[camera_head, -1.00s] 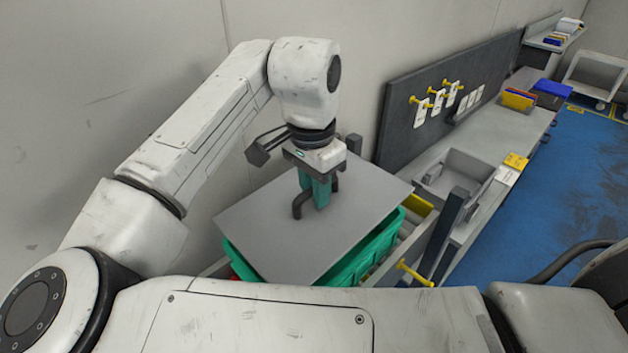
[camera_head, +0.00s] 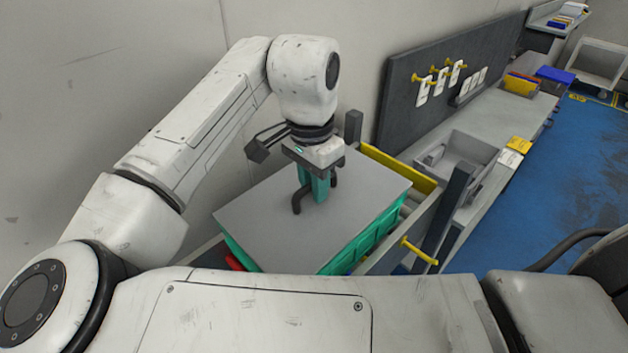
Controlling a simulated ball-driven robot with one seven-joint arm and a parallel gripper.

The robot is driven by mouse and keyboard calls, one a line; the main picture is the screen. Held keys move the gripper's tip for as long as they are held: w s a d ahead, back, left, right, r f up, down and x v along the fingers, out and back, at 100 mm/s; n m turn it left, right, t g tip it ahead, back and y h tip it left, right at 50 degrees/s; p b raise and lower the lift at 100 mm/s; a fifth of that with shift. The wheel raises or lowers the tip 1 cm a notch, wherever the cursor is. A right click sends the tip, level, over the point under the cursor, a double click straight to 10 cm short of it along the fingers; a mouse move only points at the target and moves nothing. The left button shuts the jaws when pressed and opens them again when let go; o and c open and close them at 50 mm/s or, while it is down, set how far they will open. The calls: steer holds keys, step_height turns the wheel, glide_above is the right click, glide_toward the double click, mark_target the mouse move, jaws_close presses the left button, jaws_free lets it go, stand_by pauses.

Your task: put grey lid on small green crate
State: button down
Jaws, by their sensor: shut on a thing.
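The grey lid (camera_head: 270,232) is a flat square plate with a dark bent handle (camera_head: 297,203) in its middle. My gripper (camera_head: 318,192), with green fingers, is shut on this handle from above. The small green crate (camera_head: 352,249) is beneath the lid; only its near and right-hand sides show. The lid covers the crate's top and roughly lines up with it. I cannot tell whether the lid rests on the rim or hangs just above it.
A yellow peg (camera_head: 420,251) and a dark post (camera_head: 447,210) stand right of the crate. A yellow strip (camera_head: 398,167) lies behind it. A grey bench (camera_head: 500,125) with a tray runs to the back right.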

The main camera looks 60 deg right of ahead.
steer(key=c, duration=0.9)
jaws_free()
step_height(320, 180, up, 5)
steer(key=p, duration=0.4)
steer(key=shift+f, duration=0.15)
steer(key=shift+r+p, duration=0.45)
steer(key=shift+r, duration=1.7)
steer(key=shift+s, duration=0.1)
